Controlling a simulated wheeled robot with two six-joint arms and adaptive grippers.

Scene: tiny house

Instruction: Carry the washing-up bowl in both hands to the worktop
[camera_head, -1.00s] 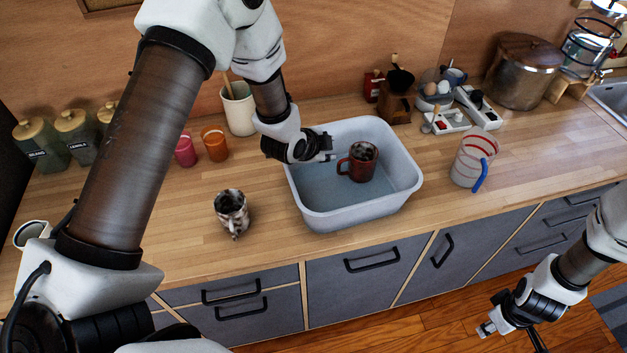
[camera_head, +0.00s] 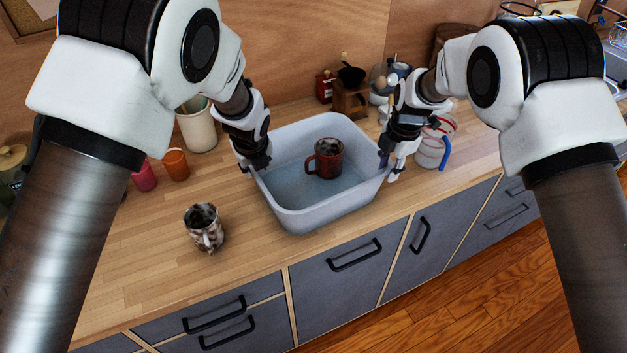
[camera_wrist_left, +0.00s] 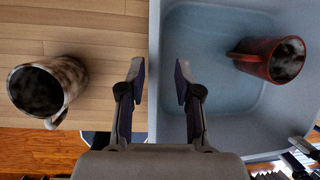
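The washing-up bowl (camera_head: 298,219), a pale grey-blue tub, stands on the wooden worktop (camera_head: 140,262). A dark red mug (camera_head: 328,160) stands inside it, and shows in the left wrist view (camera_wrist_left: 270,60). My left gripper (camera_head: 256,164) is at the bowl's left rim. In the left wrist view its fingers (camera_wrist_left: 160,78) are apart, one on each side of the bowl's wall (camera_wrist_left: 154,60), with gaps showing. My right gripper (camera_head: 390,167) is at the right rim, its fingers apart, one inside and one outside the wall. Contact there is hard to tell.
A mottled mug (camera_head: 204,228) stands left of the bowl, near the front edge. Orange (camera_head: 176,164) and pink (camera_head: 144,177) cups and a cream crock (camera_head: 197,130) stand behind it. A clear jug (camera_head: 431,152) with a blue handle is close beside my right gripper.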

